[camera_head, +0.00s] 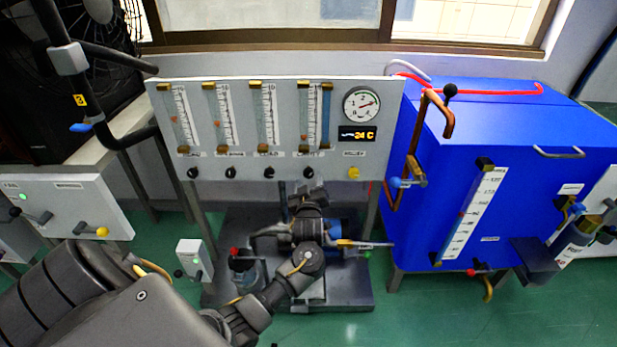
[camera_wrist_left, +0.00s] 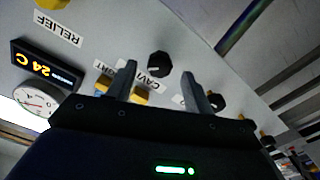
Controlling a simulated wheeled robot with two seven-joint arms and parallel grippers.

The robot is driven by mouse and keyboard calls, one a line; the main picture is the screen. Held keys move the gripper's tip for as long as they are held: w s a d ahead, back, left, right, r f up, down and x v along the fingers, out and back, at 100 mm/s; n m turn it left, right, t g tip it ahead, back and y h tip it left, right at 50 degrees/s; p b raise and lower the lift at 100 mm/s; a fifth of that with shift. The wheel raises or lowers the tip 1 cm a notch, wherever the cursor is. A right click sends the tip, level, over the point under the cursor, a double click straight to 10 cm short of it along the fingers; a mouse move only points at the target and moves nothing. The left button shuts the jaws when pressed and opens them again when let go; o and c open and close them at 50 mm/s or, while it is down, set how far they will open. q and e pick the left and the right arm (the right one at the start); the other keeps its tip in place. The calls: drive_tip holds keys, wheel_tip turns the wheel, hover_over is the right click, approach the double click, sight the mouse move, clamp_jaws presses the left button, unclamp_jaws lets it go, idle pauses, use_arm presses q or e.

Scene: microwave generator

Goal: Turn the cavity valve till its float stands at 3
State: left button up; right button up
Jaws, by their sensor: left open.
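The cavity valve is a black knob (camera_head: 308,173) under the rightmost flowmeter (camera_head: 313,115) on the grey panel. In the left wrist view the knob (camera_wrist_left: 158,65) sits beside a partly hidden label starting "CAVI". The float in this flowmeter is too small to read against the scale. My left gripper (camera_head: 310,189) is just below the knob in the head view. In the left wrist view its two fingers (camera_wrist_left: 158,74) are apart, one on each side of the knob; I cannot tell whether they touch it. My right gripper is not in view.
More black knobs (camera_head: 268,172) stand to the left of the cavity knob, and a yellow relief knob (camera_head: 353,173) to its right. A round gauge (camera_head: 362,104) and a display reading 24 C (camera_head: 357,134) are above. A blue tank (camera_head: 470,115) with copper pipes stands at right.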

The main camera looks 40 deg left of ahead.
use_arm(q)
drive_tip(key=v, duration=0.8)
drive_tip(key=shift+p, duration=0.45)
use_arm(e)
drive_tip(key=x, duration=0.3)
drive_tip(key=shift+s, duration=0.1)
